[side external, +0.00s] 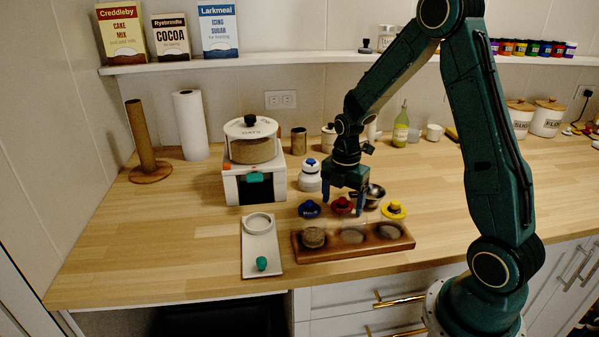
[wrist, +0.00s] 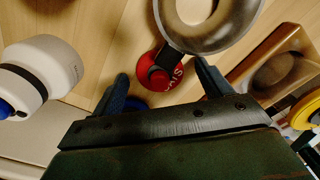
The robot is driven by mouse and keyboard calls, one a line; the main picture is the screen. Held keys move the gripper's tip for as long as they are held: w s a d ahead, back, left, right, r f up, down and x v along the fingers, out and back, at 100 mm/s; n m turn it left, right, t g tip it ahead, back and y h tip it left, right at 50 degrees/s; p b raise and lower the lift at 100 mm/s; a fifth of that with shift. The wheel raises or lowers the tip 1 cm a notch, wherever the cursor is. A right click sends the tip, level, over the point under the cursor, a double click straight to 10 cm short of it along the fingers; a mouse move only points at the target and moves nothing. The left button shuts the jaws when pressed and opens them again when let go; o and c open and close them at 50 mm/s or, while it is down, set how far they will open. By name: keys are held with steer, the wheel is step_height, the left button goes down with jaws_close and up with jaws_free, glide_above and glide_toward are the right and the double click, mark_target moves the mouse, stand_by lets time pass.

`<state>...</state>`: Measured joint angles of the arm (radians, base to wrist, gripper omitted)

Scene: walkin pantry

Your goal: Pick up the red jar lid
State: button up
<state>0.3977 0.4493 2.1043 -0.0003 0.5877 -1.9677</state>
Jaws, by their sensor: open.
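The red jar lid (side external: 342,206) with its dark knob lies on the wooden counter between the blue lid (side external: 309,209) and the yellow lid (side external: 393,210). My gripper (side external: 343,203) is open and points down at the red lid. In the wrist view the red lid (wrist: 157,74) shows between and beyond the two fingertips (wrist: 163,75), with nothing held. Part of its white lettering shows. The blue lid (wrist: 136,103) is mostly hidden behind my gripper there. I cannot tell the exact height of the fingertips above the lid.
A wooden tray (side external: 398,243) with recesses is in front. A white bottle (side external: 310,181) stands behind. A white tray (side external: 262,245) is at left.

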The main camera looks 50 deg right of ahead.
mark_target(348, 203)
steer(key=c, duration=1.1)
steer(key=shift+o, duration=0.2)
steer(key=shift+r, duration=0.15)
steer(key=shift+r, duration=0.55)
steer(key=shift+s+a, duration=1.25)
steer(key=shift+s+a+r, duration=0.15)
steer(key=shift+s, duration=0.05)
step_height(348, 203, up, 13)
steer(key=shift+r, duration=0.2)
